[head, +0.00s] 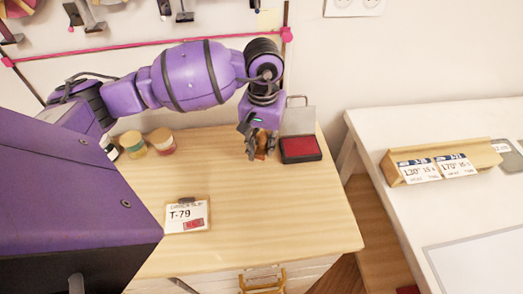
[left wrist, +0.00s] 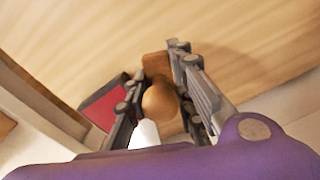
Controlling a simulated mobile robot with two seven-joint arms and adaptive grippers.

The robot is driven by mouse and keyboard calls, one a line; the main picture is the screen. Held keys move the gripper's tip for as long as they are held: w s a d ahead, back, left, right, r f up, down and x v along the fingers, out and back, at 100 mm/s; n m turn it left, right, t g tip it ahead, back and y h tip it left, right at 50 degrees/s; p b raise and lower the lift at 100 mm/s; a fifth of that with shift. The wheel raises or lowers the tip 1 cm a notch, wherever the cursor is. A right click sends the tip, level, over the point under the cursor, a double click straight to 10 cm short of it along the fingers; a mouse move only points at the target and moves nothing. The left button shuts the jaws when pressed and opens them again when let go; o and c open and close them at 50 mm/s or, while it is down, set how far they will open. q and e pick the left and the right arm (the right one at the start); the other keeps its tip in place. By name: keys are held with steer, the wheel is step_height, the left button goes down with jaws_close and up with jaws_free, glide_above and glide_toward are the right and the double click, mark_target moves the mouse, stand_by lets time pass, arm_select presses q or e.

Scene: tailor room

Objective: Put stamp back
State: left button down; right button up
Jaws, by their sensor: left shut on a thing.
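My left gripper (head: 260,146) is at the back of the wooden table, just left of the ink pad. In the left wrist view my left gripper (left wrist: 165,100) is shut on the stamp (left wrist: 158,100), which has a round tan knob and a brown wooden base. In the head view the stamp (head: 261,153) is mostly hidden by the fingers. I cannot tell whether its base touches the table. The red ink pad (head: 301,149) lies open with its lid up; part of it shows in the left wrist view (left wrist: 103,104). My right gripper is not in view.
A tag card (head: 187,215) marked T-79 lies on the table (head: 270,215) in front. Several small jars (head: 133,144) stand at the back left. A white table (head: 440,220) with a wooden card holder (head: 442,161) is at the right. The wooden table's front right is clear.

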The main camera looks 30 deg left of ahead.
mark_target(262, 154)
arm_select(q)
steer(key=shift+w+a+f, duration=0.2)
steer(key=shift+w+f, duration=0.1)
steer(key=shift+f, duration=0.15)
steer(key=shift+w+a+f, duration=0.1)
steer(key=shift+f, duration=1.5)
steer(key=shift+f, duration=0.35)
steer(key=c, duration=1.6)
jaws_free()
steer(key=shift+o, duration=0.4)
step_height(262, 154, up, 13)
steer(key=shift+f, duration=0.15)
